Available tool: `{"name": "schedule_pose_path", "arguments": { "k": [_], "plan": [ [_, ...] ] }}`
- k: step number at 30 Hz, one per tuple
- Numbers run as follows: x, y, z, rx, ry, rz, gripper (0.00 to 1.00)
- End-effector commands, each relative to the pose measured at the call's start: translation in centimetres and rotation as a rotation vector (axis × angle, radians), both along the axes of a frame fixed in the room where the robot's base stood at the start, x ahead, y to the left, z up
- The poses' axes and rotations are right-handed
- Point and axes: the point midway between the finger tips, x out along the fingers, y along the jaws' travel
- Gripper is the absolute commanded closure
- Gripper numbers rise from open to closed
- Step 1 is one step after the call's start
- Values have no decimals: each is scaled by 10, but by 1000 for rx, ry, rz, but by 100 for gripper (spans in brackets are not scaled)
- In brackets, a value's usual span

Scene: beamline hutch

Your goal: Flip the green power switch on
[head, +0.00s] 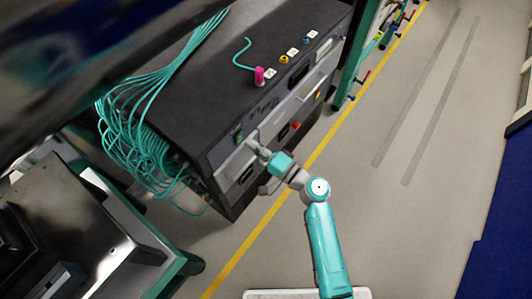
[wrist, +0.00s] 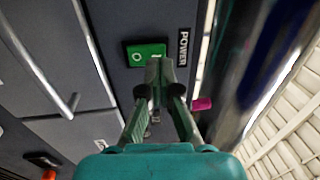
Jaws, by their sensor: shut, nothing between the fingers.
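The green power switch (wrist: 142,52) is on the dark front panel in the wrist view, beside a black label reading "POWER" (wrist: 183,47). An "O" mark shows on its left part; the "I" side is partly hidden behind my fingertips. In the head view the switch (head: 238,137) is a small green patch near the cabinet's upper left front corner. My gripper (wrist: 160,68) is shut and empty. Its fingertips overlap the switch's lower right part in the wrist view; I cannot tell whether they touch it. My gripper also shows at the cabinet front in the head view (head: 254,147).
The dark cabinet (head: 185,95) has teal cables (head: 125,135) on its left. Its top carries a pink plug (head: 259,76), also in the wrist view (wrist: 201,104). Handles (wrist: 75,103) and an orange knob (head: 296,125) stick out of the front. Floor to the right is clear.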

Motion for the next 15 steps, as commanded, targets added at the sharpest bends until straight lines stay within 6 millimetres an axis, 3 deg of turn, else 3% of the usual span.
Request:
{"name": "schedule_pose_path", "arguments": {
  "k": [6,15],
  "plan": [
    [12,15,2,0,0,0,100],
    [13,17,3,0,0,-1,100]
  ]
}}
